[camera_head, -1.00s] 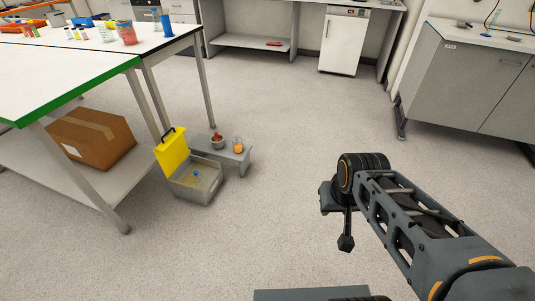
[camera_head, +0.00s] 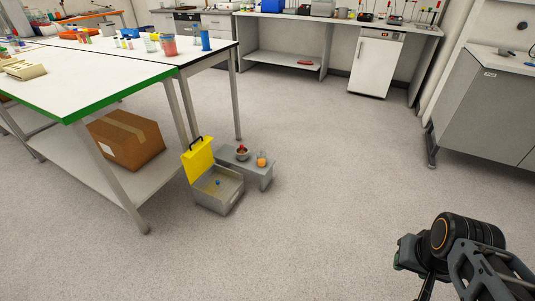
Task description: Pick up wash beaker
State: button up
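I cannot tell which vessel is the wash beaker. A clear beaker with orange contents (camera_head: 262,160) stands on the low grey bench (camera_head: 265,177) on the floor. A beaker with red contents (camera_head: 169,47) stands on the white table (camera_head: 100,75), with a blue cup (camera_head: 205,41) to its right. My gripper (camera_head: 424,291) hangs at the lower right, partly cut off by the frame edge. It is far from these vessels, over open floor, and its fingers are too dark and small to read.
An open grey case with a yellow lid (camera_head: 199,158) stands on the floor by the bench. A bowl with something red (camera_head: 242,153) is on the bench. A cardboard box (camera_head: 127,139) lies on the table's lower shelf. The middle floor is clear.

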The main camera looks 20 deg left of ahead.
aim_at(262, 155)
jog(key=u, duration=0.15)
jog(key=i, duration=1.75)
jog(key=u, duration=1.1)
jog(key=i, duration=0.95)
jog(key=u, duration=1.45)
jog(key=i, duration=0.45)
jog(key=u, duration=0.35)
